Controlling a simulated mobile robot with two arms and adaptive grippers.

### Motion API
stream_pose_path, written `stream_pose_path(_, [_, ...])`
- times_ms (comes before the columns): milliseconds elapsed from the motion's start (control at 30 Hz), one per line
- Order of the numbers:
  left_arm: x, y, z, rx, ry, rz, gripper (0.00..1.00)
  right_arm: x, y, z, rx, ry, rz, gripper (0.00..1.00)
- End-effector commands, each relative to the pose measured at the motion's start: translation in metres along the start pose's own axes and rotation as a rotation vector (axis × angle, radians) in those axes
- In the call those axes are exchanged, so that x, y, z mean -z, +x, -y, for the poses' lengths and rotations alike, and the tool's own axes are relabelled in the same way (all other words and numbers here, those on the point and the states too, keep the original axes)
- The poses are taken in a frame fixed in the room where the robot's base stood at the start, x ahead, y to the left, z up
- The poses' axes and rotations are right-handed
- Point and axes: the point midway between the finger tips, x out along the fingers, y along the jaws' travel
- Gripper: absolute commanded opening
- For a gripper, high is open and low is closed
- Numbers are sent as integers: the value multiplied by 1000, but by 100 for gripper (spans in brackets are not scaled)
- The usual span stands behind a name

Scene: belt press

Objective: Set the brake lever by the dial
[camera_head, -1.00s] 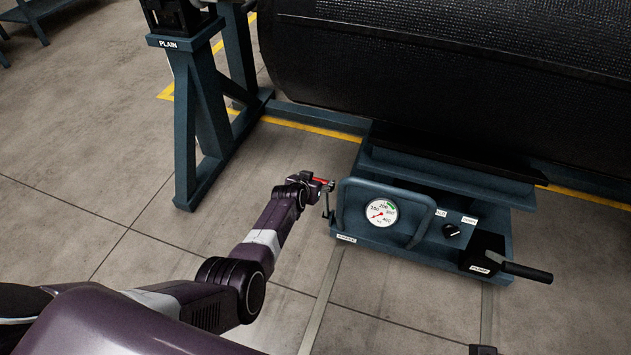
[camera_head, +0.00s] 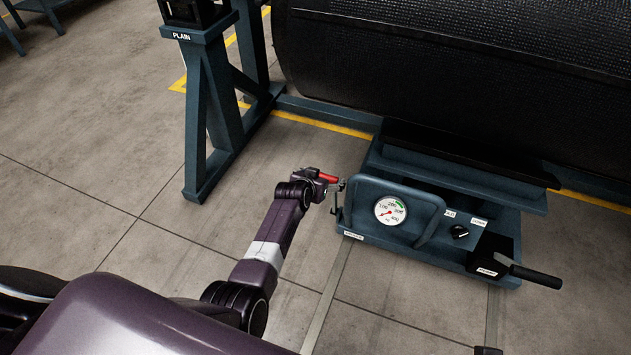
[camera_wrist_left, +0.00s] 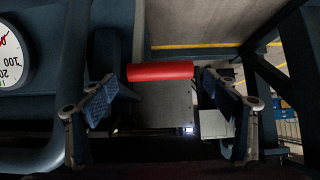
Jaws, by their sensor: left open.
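The brake lever's red grip (camera_head: 328,178) is at the left end of the blue-grey press unit. In the left wrist view the red grip (camera_wrist_left: 160,71) lies crosswise between the fingers, with gaps beside it. My left gripper (camera_head: 333,184) is open at the lever; its spread fingers also show in the left wrist view (camera_wrist_left: 160,103). The round white dial (camera_head: 390,210) has a red needle pointing lower left and a green band at upper right. The dial is partly cut off in the left wrist view (camera_wrist_left: 12,55). My right gripper is not seen.
A bent tube guard (camera_head: 432,225) frames the dial. A black knob (camera_head: 459,232) and a black-handled lever (camera_head: 535,276) are to its right. A large black roller (camera_head: 430,75) is above the unit. A stand marked PLAIN (camera_head: 196,120) is at left; floor between is clear.

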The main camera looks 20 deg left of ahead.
Motion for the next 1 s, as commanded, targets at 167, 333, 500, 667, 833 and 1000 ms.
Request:
stream_pose_path(167, [0,-22,0,1,1,-2,80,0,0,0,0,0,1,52])
stream_pose_path(333, [0,-45,0,2,1,-3,80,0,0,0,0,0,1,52])
stream_pose_path(500, [1,-65,0,1,1,-3,80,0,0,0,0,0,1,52])
stream_pose_path(667, [1,-78,0,1,1,-3,80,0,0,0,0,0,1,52])
stream_pose_path(833, [2,-82,0,0,1,-3,80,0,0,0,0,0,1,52])
stream_pose_path(1000, [2,-82,0,0,1,-3,80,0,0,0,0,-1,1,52])
